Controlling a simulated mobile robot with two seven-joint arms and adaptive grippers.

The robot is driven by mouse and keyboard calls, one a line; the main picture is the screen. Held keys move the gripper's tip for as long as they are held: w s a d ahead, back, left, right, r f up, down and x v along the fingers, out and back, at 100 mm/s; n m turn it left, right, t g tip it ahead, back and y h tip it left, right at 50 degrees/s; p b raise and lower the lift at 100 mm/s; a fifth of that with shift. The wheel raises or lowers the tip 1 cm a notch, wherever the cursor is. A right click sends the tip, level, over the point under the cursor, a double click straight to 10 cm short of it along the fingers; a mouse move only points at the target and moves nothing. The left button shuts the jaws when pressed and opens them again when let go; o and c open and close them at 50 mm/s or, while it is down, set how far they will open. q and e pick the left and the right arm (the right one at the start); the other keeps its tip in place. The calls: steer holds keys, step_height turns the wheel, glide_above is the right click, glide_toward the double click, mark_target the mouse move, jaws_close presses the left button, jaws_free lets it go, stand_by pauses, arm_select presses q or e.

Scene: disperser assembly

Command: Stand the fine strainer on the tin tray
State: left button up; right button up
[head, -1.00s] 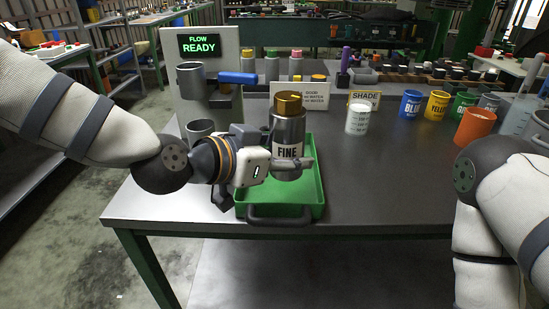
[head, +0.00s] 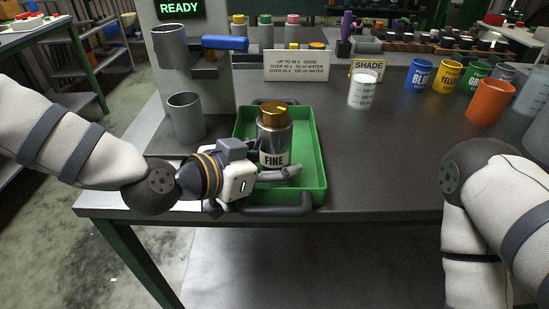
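The fine strainer (head: 273,140) is a metal cylinder with a gold top and a FINE label. It is upright inside the green tray (head: 313,185), near its front half, and looks to be at floor level. Its base is hidden, so contact with the tray floor cannot be seen. My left gripper (head: 280,173) reaches in low from the left. One finger crosses in front of the strainer's lower part. The far finger is hidden, and I cannot tell whether the fingers touch the strainer. My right arm is at the right edge; its gripper is out of view.
The grey stand (head: 192,70) with a blue handle (head: 225,43) and a grey cup (head: 186,116) is left of the tray. A sign (head: 297,66), a white beaker (head: 363,90) and coloured cups, one orange (head: 490,102), stand behind. The table right of the tray is clear.

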arm_select(q)
steer(key=shift+o, duration=0.3)
steer(key=shift+r, duration=0.1)
steer(key=shift+s+a+r, duration=0.1)
steer(key=shift+a+r, duration=0.05)
steer(key=shift+r, duration=0.15)
steer(key=p+v, duration=0.2)
steer(key=v, duration=0.8)
steer(key=shift+s+a+r, duration=0.15)
steer(key=shift+s+a, duration=0.4)
steer(key=shift+s, duration=0.05)
arm_select(e)
steer(key=shift+t, duration=0.6)
steer(key=w+r, duration=0.3)
